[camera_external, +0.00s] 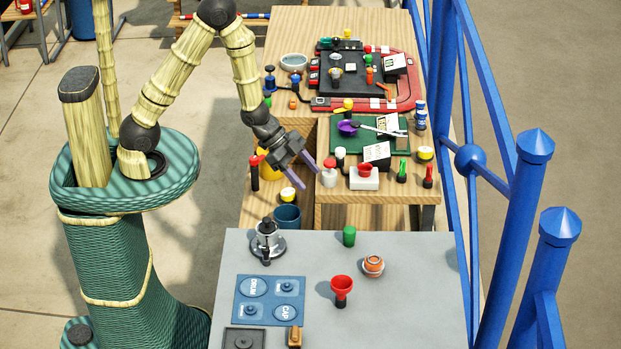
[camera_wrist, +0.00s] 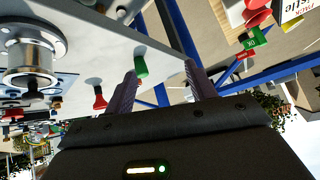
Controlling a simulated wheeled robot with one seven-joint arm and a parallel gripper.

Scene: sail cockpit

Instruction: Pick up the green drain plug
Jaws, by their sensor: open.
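A short green cylinder, which looks like the green drain plug (camera_external: 349,236), stands at the far edge of the grey table (camera_external: 410,300). The plug also shows in the wrist view (camera_wrist: 141,67), just beside the left finger's tip. My gripper (camera_external: 309,174) is open and empty, raised beyond and to the left of the plug in the external view. Its two purple fingers also show in the wrist view (camera_wrist: 161,68), spread apart with nothing between them. The gripper is apart from the plug.
A red funnel-shaped piece (camera_external: 341,288), an orange round piece (camera_external: 373,265) and a metal fitting (camera_external: 266,240) stand on the grey table. A wooden bench (camera_external: 380,218) behind holds many small items. A blue railing (camera_external: 500,108) runs along the right.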

